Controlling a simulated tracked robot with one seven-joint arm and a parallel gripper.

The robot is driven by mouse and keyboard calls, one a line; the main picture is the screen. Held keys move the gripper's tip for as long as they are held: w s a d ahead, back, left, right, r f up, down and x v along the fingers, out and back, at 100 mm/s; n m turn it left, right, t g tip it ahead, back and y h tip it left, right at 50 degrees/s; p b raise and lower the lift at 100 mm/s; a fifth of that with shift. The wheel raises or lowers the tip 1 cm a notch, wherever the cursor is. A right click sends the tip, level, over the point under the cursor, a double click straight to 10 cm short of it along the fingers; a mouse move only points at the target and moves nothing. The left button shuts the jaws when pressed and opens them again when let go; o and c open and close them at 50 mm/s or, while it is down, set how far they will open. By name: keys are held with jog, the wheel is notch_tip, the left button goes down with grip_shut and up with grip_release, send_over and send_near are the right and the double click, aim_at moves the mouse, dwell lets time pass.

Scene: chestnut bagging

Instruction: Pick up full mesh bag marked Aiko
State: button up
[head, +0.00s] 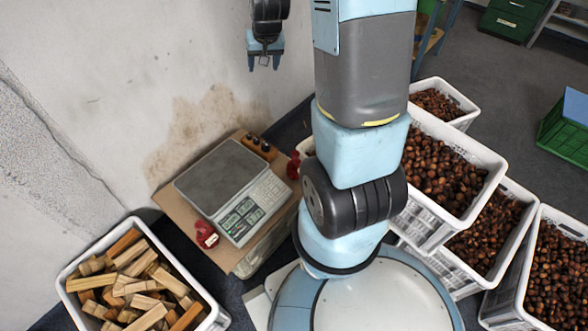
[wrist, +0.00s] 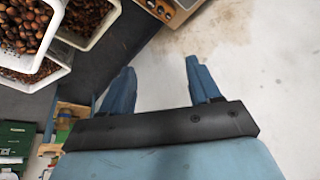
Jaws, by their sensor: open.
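A small red bundle (head: 206,236) with a pale patch lies at the left corner of the scale's board. A second red bundle (head: 293,165) stands at the board's right side, partly behind my arm. They may be mesh bags; I cannot read any name on them or tell how full they are. My gripper (head: 264,64) hangs high near the wall, above and behind the scale, well apart from both bundles. In the wrist view my gripper (wrist: 160,72) is open, with nothing between the fingers. No bag shows clearly there.
A scale (head: 222,178) with a keypad sits on a brown board (head: 173,207) by the stained wall. A white crate of wood pieces (head: 72,272) stands front left. Several white crates of chestnuts (head: 462,222) fill the right. A green crate (head: 563,137) stands farther right on open floor.

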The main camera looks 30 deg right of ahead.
jog(key=w+d+f+m, duration=0.1)
jog(key=d+f, duration=0.2)
jog(key=f, duration=0.6)
jog(key=w+d+f+m, duration=0.1)
jog(key=d+f, duration=0.1)
jog(key=f, duration=0.6)
jog(key=m+g+h, duration=0.1)
jog(key=g, duration=0.1)
send_near(295, 154)
jog(key=shift+x, duration=6.15)
jog(key=shift+c, duration=0.2)
grip_shut()
